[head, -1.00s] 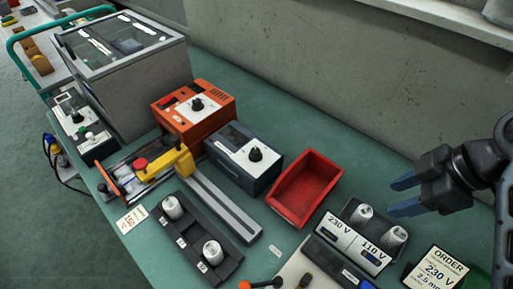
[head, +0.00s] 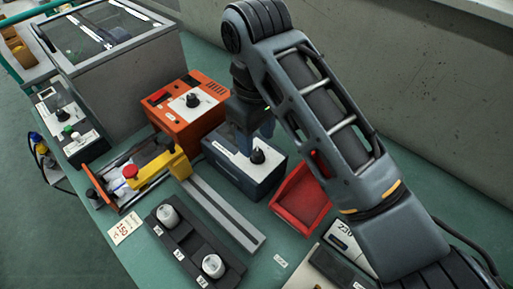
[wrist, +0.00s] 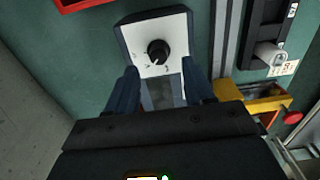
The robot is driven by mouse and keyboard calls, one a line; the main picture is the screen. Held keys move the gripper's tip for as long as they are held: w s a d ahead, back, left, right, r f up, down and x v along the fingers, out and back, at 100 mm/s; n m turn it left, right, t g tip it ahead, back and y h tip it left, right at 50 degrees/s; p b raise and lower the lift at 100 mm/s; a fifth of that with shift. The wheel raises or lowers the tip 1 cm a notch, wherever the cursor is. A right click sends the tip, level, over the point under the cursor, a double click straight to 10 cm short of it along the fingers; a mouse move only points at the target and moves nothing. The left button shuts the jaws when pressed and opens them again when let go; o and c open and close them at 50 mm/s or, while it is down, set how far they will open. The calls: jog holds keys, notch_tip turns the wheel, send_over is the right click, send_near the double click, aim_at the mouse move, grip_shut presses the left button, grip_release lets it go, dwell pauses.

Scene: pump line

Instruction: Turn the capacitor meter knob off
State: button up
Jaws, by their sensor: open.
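A dark blue-grey meter box (head: 236,178) stands on the green bench, with a black knob (head: 257,156) on its white top panel. I take this as the capacitor meter; no name on it is readable. In the wrist view the knob (wrist: 158,52) shows ahead of and between the fingertips, with small marks around it on the white panel. My gripper (head: 255,136) is over this box, pointing down, its two blue fingers apart and empty. In the wrist view the fingers (wrist: 160,82) lie either side of the meter's window; touching cannot be told.
An orange box (head: 190,108) with a similar knob stands close on the left. A red tray (head: 297,203) is on the right, partly behind my arm. A yellow clamp (head: 160,166) on a grey rail and a dark holder with white cylinders (head: 177,238) are in front.

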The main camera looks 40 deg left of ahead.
aim_at(258, 152)
jog(key=shift+d+f, duration=0.1)
jog(key=shift+f, duration=2.1)
grip_shut()
